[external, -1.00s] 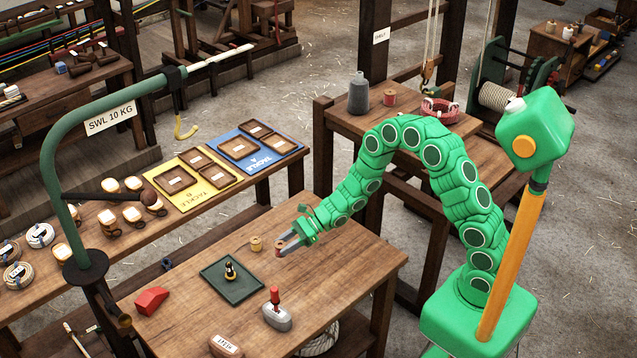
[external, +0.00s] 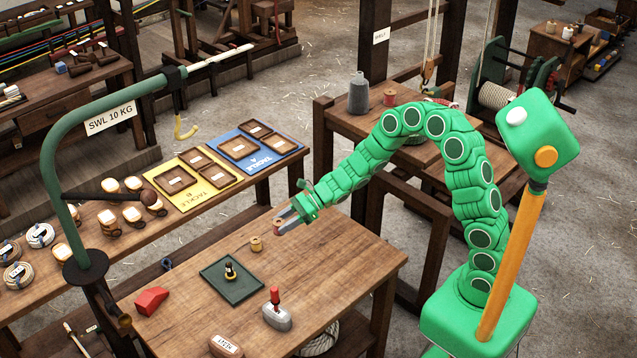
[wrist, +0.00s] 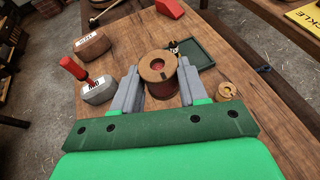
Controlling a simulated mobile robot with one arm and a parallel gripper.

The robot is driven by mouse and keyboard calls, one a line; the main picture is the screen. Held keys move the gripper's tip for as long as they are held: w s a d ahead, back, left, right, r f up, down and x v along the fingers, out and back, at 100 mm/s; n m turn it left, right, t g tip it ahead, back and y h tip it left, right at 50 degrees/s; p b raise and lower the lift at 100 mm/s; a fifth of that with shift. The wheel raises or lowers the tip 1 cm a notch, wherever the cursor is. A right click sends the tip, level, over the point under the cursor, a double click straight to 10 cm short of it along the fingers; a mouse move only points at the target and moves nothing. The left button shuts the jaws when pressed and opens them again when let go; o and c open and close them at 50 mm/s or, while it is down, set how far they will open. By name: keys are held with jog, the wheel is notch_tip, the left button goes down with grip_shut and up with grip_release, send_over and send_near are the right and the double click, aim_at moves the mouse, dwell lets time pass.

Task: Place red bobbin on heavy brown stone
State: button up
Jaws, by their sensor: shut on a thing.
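The label's writing is too small to read surely. The stone's top looks bare.
A grey labelled stone (external: 277,318) with a red upright piece (external: 275,296) stands right of the brown stone. A green tray (external: 232,285) holds a small dark and yellow item. A tan bobbin (external: 255,243) and a red wedge (external: 151,301) also lie on the table. The right side is clear.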

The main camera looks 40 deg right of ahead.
notch_tip(320, 180, up, 8)
jog(key=shift+a+f, duration=0.1)
jog(key=s+a+n+g+h, duration=0.1)
jog(key=s+a+n+g, duration=0.85)
jog(key=s+a, duration=1.45)
send_over(228, 340)
jog(key=shift+m+g, duration=0.25)
jog(key=shift+g, duration=0.1)
jog(key=f, duration=1.4)
jog(key=shift+s+d+f, duration=0.1)
jog(key=shift+s+d, duration=0.05)
jog(key=shift+d, duration=0.15)
jog(key=shift+w+a+f, duration=0.3)
jog(key=shift+a+f, duration=0.1)
jog(key=shift+f, duration=1.65)
